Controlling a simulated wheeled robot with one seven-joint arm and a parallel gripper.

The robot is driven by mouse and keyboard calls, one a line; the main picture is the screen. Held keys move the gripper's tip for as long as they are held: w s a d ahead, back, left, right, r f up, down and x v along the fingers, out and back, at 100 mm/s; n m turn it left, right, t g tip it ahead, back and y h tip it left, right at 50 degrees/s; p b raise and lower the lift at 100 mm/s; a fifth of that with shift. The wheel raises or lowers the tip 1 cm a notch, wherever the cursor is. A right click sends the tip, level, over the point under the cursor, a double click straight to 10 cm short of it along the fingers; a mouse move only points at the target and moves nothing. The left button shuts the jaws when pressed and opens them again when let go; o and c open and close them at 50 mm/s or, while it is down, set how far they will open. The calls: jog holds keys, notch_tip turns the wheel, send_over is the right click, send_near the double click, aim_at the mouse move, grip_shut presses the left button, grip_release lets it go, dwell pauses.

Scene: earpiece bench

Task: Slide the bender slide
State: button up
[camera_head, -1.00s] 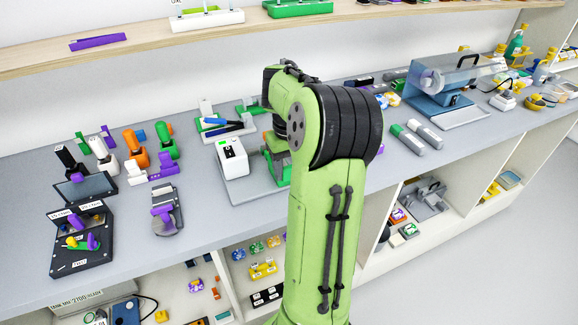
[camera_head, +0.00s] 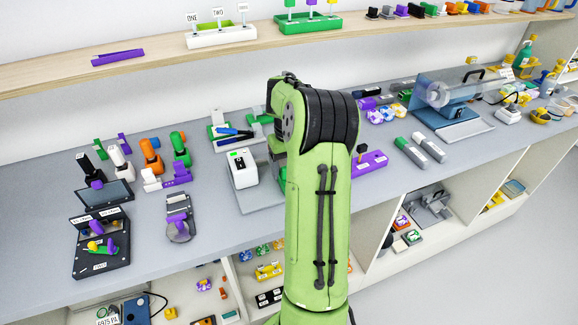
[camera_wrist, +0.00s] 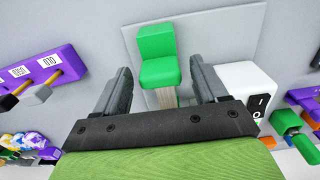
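In the wrist view a bright green stepped block (camera_wrist: 158,68), probably the bender slide, stands on a grey plate (camera_wrist: 215,32). A pale, ridged part shows just below it. My gripper (camera_wrist: 161,76) is open, with one dark finger on each side of the green block. I see a gap on both sides, and cannot tell how far the fingertips reach along it. A white box with a black switch (camera_wrist: 259,103) is right of the right finger. In the head view the white box (camera_head: 242,168) stands left of my arm, which hides my gripper and most of the green part.
A purple block with dark-topped pegs (camera_wrist: 40,75) lies left of my gripper in the wrist view; it also shows in the head view (camera_head: 370,161). Green and grey bars (camera_head: 411,152) lie to its right. A blue machine (camera_head: 447,103) stands farther right. A shelf (camera_head: 160,58) runs behind.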

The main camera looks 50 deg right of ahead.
notch_tip(320, 180, up, 16)
jog(key=p, duration=0.5)
jog(key=shift+f, duration=0.15)
